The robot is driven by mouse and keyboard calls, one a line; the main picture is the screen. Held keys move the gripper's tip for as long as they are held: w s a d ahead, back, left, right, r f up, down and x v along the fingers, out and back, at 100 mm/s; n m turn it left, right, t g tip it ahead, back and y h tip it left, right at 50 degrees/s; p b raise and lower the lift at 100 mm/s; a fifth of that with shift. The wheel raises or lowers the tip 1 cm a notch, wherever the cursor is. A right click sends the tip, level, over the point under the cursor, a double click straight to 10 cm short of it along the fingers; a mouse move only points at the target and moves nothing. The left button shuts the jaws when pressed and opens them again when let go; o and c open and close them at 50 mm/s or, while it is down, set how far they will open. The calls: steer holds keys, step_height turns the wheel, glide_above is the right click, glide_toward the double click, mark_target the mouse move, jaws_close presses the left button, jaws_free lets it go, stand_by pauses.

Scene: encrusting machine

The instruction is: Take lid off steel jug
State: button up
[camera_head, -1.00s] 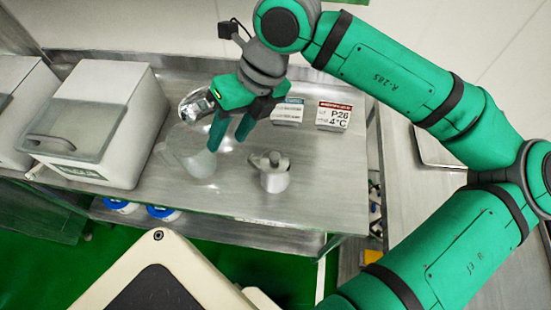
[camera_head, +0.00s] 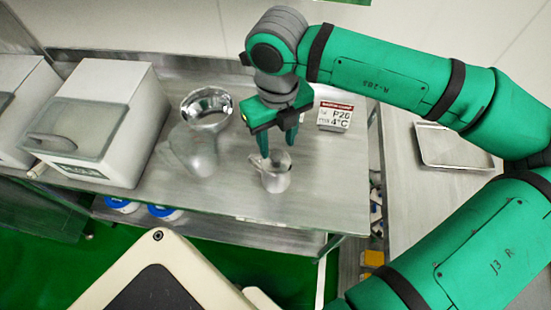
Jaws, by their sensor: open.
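The small steel jug (camera_head: 275,181) stands upright on the steel table, right of its middle. My gripper (camera_head: 277,148) is open and points down just above and behind the jug's top. Its two green fingers are spread apart, with the left fingertip close to the jug's rim. The jug's lid is small and partly hidden by the fingers. I cannot tell whether a finger touches it.
A clear pitcher (camera_head: 192,153) and a shiny steel bowl (camera_head: 207,105) stand left of the jug. A white box with a clear lid (camera_head: 78,131) is further left. The table (camera_head: 325,190) right of the jug is clear.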

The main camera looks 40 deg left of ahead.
mark_target(276, 156)
step_height(276, 156, down, 5)
steer(key=shift+a, duration=0.15)
jaws_close()
